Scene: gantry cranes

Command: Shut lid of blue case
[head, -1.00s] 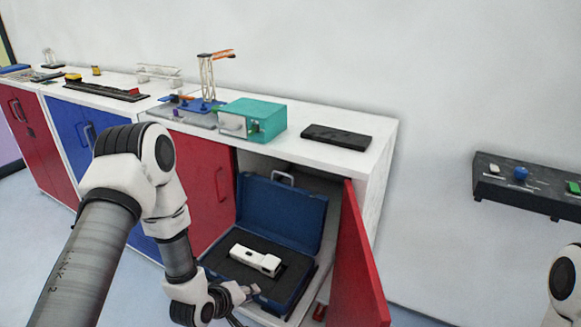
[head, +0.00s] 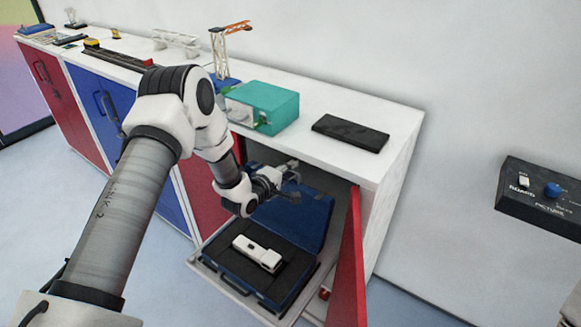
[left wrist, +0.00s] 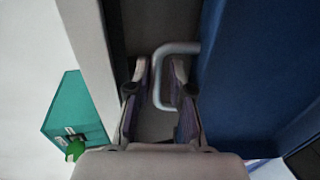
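The blue case stands open on a light pull-out shelf (head: 208,264) in the cabinet. Its lid (head: 312,222) is raised at the back, and a white device (head: 258,252) lies in the dark foam of its base (head: 235,270). My left gripper (head: 289,183) is at the lid's upper edge. In the left wrist view the gripper (left wrist: 158,78) is open, with the grey lid handle (left wrist: 165,60) at its fingertips. One finger overlaps the handle, and I cannot tell whether they touch. The lid also fills the right of that view (left wrist: 250,80). My right gripper is out of view.
A red door (head: 347,265) stands open right of the case. The white countertop (head: 300,148) above carries a teal box (head: 262,105) and a black slab (head: 350,133). A dark control panel (head: 545,195) is on the right wall. The floor in front is clear.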

